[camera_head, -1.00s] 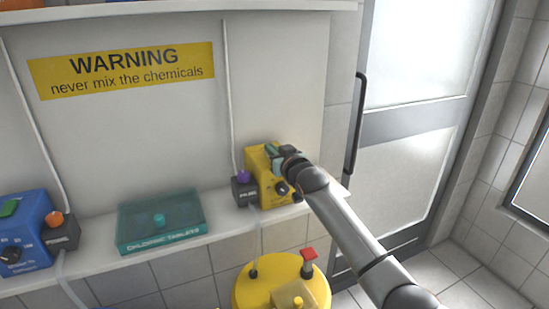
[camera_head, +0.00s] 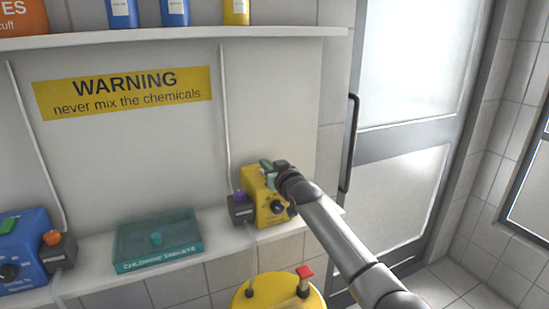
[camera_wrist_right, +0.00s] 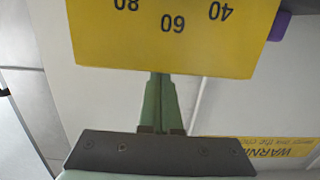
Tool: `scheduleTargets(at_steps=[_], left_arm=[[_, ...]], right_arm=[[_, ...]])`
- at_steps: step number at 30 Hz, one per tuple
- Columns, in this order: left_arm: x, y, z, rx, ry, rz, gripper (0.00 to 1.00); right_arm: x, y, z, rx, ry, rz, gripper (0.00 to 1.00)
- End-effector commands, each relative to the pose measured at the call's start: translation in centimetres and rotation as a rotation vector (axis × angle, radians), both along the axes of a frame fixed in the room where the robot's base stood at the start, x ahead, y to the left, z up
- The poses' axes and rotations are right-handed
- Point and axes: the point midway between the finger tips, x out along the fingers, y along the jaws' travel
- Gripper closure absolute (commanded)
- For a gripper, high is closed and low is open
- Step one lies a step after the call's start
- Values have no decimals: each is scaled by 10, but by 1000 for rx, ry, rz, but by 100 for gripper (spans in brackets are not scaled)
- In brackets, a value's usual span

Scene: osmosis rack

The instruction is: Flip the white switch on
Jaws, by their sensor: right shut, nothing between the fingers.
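No white switch can be made out in either view. The yellow pump box (camera_head: 262,197) stands on the shelf, with a dark dial on its front and a purple button on a dark block beside it. My right gripper (camera_head: 266,166) is at the top of this box, shut and empty, and its dark body hides part of the top. In the right wrist view its green fingers (camera_wrist_right: 160,80) are together, with their tips at the lower edge of the yellow box (camera_wrist_right: 165,35). I cannot tell if they touch. My left gripper is not in view.
A teal chlorine tablets box (camera_head: 158,240) and a blue pump box (camera_head: 25,245) with a green switch and an orange button stand to the left. A yellow container (camera_head: 270,298) with a red part is below. Bottles stand on the upper shelf (camera_head: 180,36).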

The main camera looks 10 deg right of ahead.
Motion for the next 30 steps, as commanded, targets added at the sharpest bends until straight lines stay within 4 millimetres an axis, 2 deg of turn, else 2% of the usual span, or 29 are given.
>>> scheduleTargets(at_steps=[1,6,9,30], left_arm=[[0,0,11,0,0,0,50],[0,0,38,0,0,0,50],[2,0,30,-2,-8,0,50],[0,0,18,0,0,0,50]], right_arm=[[0,0,13,0,-1,0,100],[0,-1,41,1,-2,-2,100],[-9,-2,34,0,-1,-1,100],[-83,-17,66,0,-2,-2,100]])
